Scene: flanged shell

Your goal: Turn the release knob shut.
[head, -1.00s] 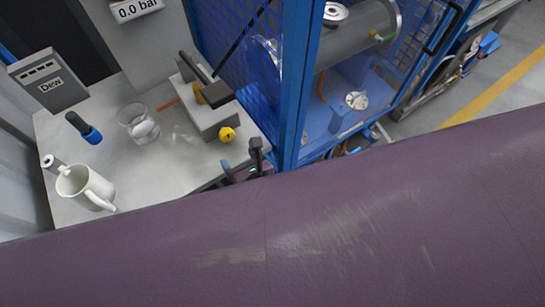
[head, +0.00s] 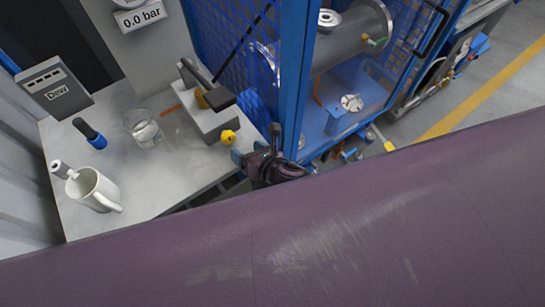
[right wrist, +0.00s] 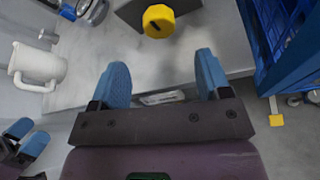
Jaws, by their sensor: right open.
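The yellow release knob (head: 228,137) sits on the front of a grey block (head: 210,118) on the bench. It also shows at the top of the right wrist view (right wrist: 158,20), with a dark mark on its face. My right gripper (head: 257,148) is beside the bench edge, right of and below the knob in the head view. In the right wrist view my right gripper (right wrist: 162,77) is open and empty, its blue fingertips apart from the knob. My left gripper (right wrist: 27,136) shows at the lower left of that view; its gap is unclear.
A blue mesh cage (head: 292,90) rises right of the knob. My purple arm covers the foreground.

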